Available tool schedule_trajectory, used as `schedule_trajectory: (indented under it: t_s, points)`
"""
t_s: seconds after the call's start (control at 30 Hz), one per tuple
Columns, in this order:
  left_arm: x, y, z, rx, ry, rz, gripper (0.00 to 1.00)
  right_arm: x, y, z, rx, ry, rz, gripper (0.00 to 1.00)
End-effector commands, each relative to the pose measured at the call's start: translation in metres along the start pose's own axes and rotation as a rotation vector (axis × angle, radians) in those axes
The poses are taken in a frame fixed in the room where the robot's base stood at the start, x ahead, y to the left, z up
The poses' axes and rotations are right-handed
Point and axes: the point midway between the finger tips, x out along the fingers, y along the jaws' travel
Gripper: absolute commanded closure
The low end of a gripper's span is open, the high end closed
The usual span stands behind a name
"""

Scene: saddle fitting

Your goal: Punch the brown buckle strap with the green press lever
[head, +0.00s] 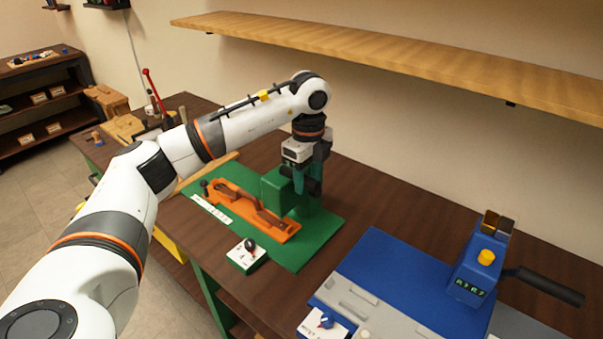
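The green press (277,191) stands on a green base plate (318,232) on the bench. My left gripper (308,178) points down at the top right of the press. Its fingers are beside the dark lever grip (314,187), which they partly hide. I cannot tell whether they are closed on it. My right gripper is out of view.
A small control box with a dark knob (249,245) sits at the plate's front edge. A blue machine (475,270) with a black handle (548,287) stands at right. A wooden shelf (400,57) hangs above. The dark bench (375,200) is bare between the machines.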

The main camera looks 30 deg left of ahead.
Motion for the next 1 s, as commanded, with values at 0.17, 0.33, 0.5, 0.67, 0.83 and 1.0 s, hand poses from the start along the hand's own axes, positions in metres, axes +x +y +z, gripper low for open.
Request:
schedule_trajectory:
  t_s: [0.17,0.33,0.5,0.67,0.83,1.0]
  points:
    - [-0.018,0.001,0.0,0.0,-0.001,0.005,0.56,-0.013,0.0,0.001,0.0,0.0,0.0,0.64]
    - [-0.032,0.001,0.0,0.0,-0.001,0.005,0.56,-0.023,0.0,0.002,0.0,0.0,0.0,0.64]
    - [-0.045,0.001,0.0,0.0,-0.001,0.004,0.56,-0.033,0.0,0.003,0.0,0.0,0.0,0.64]
    - [-0.057,0.0,0.0,0.0,-0.001,0.004,0.56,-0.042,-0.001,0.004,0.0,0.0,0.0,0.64]
    - [-0.059,0.0,0.0,0.0,-0.001,0.003,0.56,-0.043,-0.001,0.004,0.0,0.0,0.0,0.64]
    - [-0.059,0.0,0.0,0.0,-0.001,0.002,0.56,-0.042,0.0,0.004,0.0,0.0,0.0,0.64]
